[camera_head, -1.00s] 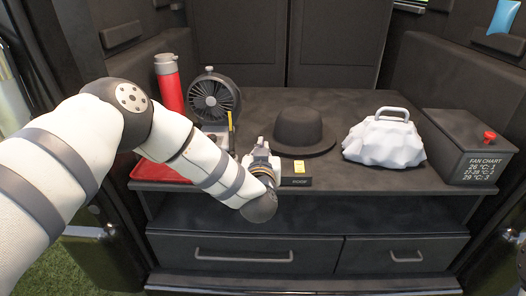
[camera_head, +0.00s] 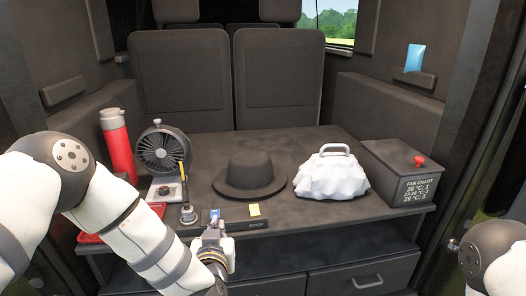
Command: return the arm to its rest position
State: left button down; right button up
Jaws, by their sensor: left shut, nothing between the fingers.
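My left arm comes in from the left and bends down at its elbow. My left gripper (camera_head: 214,224) is at the front edge of the dark shelf (camera_head: 317,222), left of a small black label block with a yellow tag. It is shut and empty. Its fingers point away from me, towards the shelf, and their tips are small in this view. A part of my right arm shows at the lower right edge; its gripper is out of view.
On the shelf stand a red bottle (camera_head: 117,146), a fan (camera_head: 162,150), a black hat (camera_head: 250,177), a white faceted bag (camera_head: 331,178) and a black fan-chart box (camera_head: 403,172) with a red knob. A red tray (camera_head: 91,238) lies front left. Drawers (camera_head: 362,279) are below.

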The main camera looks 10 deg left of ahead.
pick_arm(q)
jog(key=s+f+m+g+h, duration=0.3)
jog(key=s+f+g, duration=0.5)
jog(key=s+f, duration=1.05)
jog(key=s+a+g, duration=0.2)
jog(key=s+g, duration=0.1)
jog(key=s, duration=0.7)
jog(key=s+a+g, duration=0.2)
jog(key=s+g, duration=0.1)
jog(key=s, duration=0.7)
jog(key=s+a+n+g, duration=0.1)
jog(key=s+a+g, duration=0.1)
jog(key=s, duration=0.8)
jog(key=shift+g, duration=0.7)
pick_arm(e)
jog(key=shift+w+r, duration=0.35)
pick_arm(q)
jog(key=shift+r, duration=0.1)
